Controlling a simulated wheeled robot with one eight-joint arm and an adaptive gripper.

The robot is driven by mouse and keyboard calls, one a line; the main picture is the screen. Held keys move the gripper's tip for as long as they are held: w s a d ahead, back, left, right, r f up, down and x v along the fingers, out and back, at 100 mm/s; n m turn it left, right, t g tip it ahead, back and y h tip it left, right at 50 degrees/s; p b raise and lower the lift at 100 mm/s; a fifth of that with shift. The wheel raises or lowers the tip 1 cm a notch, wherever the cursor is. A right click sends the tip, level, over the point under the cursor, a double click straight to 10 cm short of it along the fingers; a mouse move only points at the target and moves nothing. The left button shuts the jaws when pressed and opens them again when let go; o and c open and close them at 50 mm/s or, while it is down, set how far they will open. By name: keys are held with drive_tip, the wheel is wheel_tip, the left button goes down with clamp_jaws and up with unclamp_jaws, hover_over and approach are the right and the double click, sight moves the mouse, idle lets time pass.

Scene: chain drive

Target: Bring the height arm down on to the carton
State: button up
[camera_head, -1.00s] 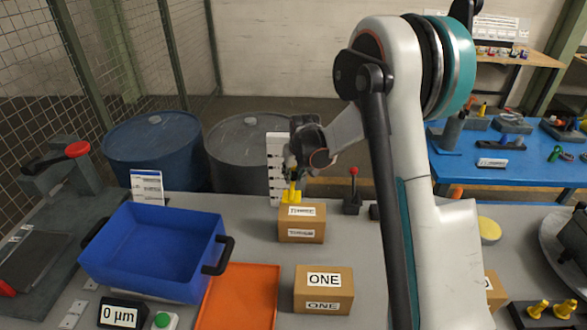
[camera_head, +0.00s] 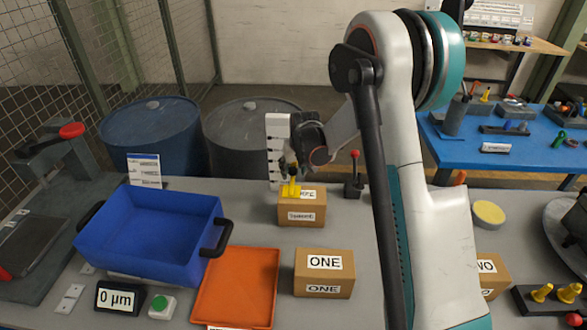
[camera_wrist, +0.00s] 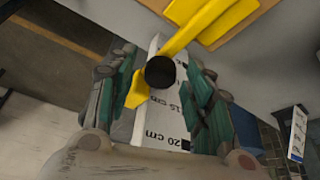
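The height arm is yellow with a black knob and stands at a white post with black marks (camera_head: 277,150). In the head view the yellow arm (camera_head: 288,189) overlaps the upper part of a brown carton (camera_head: 302,212); I cannot tell whether they touch. My gripper (camera_wrist: 160,90) points at the height arm. In the wrist view the black knob (camera_wrist: 160,72) sits between the fingers with a gap on each side, so they look open. The yellow arm (camera_wrist: 205,25) reaches across the carton's edge (camera_wrist: 262,8). The scale (camera_wrist: 158,125) shows "15 cm" and "20 cm". My arm hides part of the post.
A carton marked ONE (camera_head: 323,275) stands in front, beside an orange tray (camera_head: 238,290). A blue bin (camera_head: 150,240) is at left, with a display reading "0 µm" (camera_head: 118,298) and a green button (camera_head: 160,304). A red-knobbed lever (camera_head: 354,175) stands right of the post.

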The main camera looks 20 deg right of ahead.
drive_tip(key=v, duration=1.2)
idle(0.3)
drive_tip(key=shift+s, duration=0.1)
drive_tip(key=s+a+r+t+b, duration=0.1)
drive_tip(key=s+a+r, duration=0.1)
drive_tip(key=s+r, duration=0.5)
drive_tip(key=s+a+r+b, duration=0.1)
drive_tip(key=s+a+r, duration=0.1)
drive_tip(key=s, duration=0.9)
drive_tip(key=s+a+f+t+b, duration=0.1)
drive_tip(key=s+a+f, duration=0.1)
drive_tip(key=s, duration=1.4)
drive_tip(key=shift+f+t+b, duration=0.4)
drive_tip(key=shift+f, duration=0.25)
